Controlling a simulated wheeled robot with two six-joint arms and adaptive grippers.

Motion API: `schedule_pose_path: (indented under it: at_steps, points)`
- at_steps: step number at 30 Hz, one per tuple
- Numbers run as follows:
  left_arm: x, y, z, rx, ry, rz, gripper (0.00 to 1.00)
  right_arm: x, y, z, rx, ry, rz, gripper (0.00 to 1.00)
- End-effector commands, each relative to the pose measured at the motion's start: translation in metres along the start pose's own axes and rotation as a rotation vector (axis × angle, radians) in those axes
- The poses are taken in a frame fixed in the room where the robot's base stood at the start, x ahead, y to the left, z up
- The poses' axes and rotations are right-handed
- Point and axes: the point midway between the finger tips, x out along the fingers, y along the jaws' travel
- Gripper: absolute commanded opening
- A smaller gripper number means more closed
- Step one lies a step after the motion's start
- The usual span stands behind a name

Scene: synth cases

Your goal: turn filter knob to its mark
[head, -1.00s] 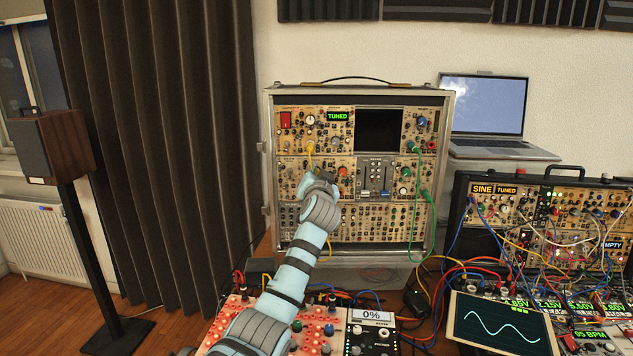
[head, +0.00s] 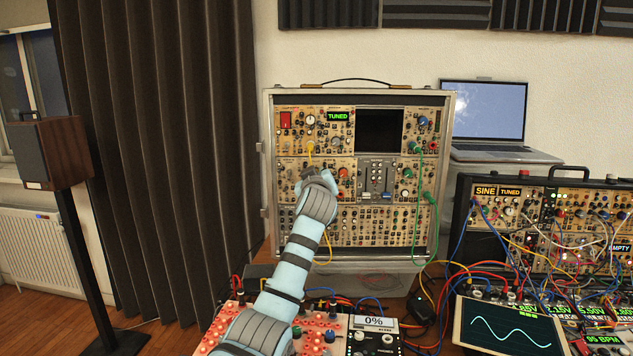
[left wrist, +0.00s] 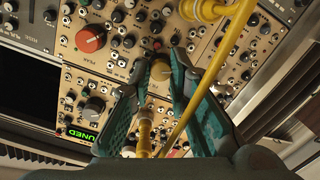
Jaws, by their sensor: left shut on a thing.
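The synth case (head: 270,160) stands upright ahead, its panel full of knobs and jacks. In the head view my left gripper (head: 313,178) is at the panel's left-middle, and my own wrist hides the knob there. The knob's pointer and its mark cannot be made out. A green display (head: 338,116) above reads TUNED. My right gripper is in neither view.
A yellow cable (left wrist: 222,65) passes close beside the right finger, and a yellow plug (left wrist: 145,128) stands just below the fingertips. A large red knob (left wrist: 90,38) is nearby. Green cables (head: 431,225) hang at the case's right. A second cabled case (head: 462,200) and a laptop (head: 487,108) stand right.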

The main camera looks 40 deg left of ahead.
Motion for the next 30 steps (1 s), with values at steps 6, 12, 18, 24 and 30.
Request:
schedule_pose_path:
  at_steps: [6, 12, 18, 24, 30]
  points:
    - [0.0, 0.001, -0.005, -0.169, 0.007, 0.012, 0.0, 0.01, -0.001, 0.001, 0.0, 0.0, 0.0, 0.4]
    - [0.0, 0.001, -0.005, -0.28, 0.003, 0.015, 0.0, 0.015, -0.001, 0.002, 0.0, 0.0, 0.0, 0.4]
    - [0.0, 0.001, -0.005, -0.339, 0.0, 0.017, 0.0, 0.017, -0.001, 0.002, 0.0, 0.0, 0.0, 0.4]
    - [0.0, 0.001, -0.005, -0.358, -0.002, 0.018, 0.0, 0.018, -0.001, 0.002, 0.0, 0.0, 0.0, 0.4]
    - [0.0, 0.001, -0.005, -0.359, -0.003, 0.018, 0.0, 0.017, -0.001, 0.002, 0.0, 0.0, 0.0, 0.4]
